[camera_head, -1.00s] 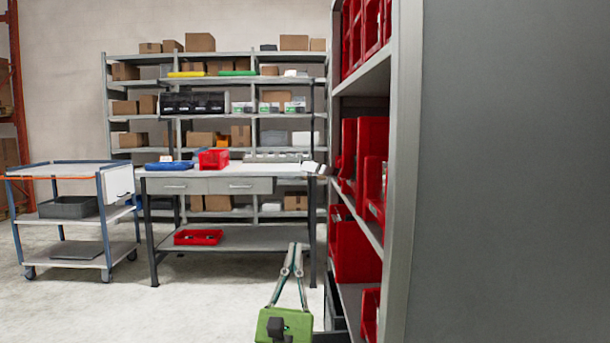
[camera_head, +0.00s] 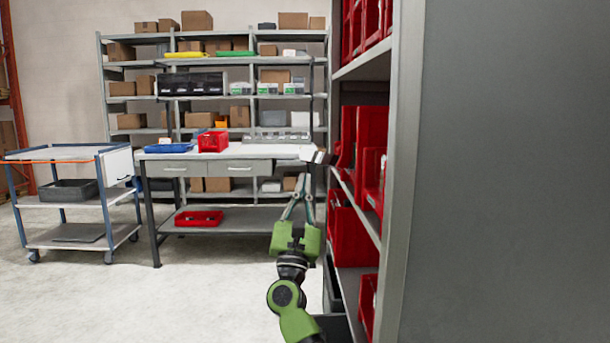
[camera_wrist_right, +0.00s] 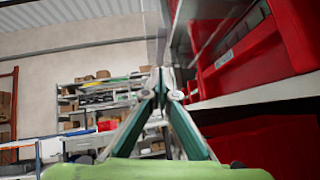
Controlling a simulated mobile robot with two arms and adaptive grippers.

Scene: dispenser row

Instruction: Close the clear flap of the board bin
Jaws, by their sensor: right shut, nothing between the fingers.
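My right gripper (camera_head: 303,182) is shut and empty, raised beside the open left side of the near shelf rack. In the right wrist view its fingertips (camera_wrist_right: 161,78) meet, just left of a shelf edge. A pale see-through strip (camera_wrist_right: 155,24) stands upright above the fingertips there; I cannot tell for sure whether it is the clear flap. A large red bin (camera_wrist_right: 265,55) with a label slot sits on the shelf at right in that view. I cannot tell which bin is the board bin. My left gripper is not in view.
The near rack (camera_head: 405,170) holds several red bins (camera_head: 371,128) on its shelves. A workbench (camera_head: 220,181) with a red box (camera_head: 213,141) stands ahead, a trolley (camera_head: 75,199) at left. Shelving (camera_head: 145,64) lines the back. The floor (camera_head: 190,300) at left is clear.

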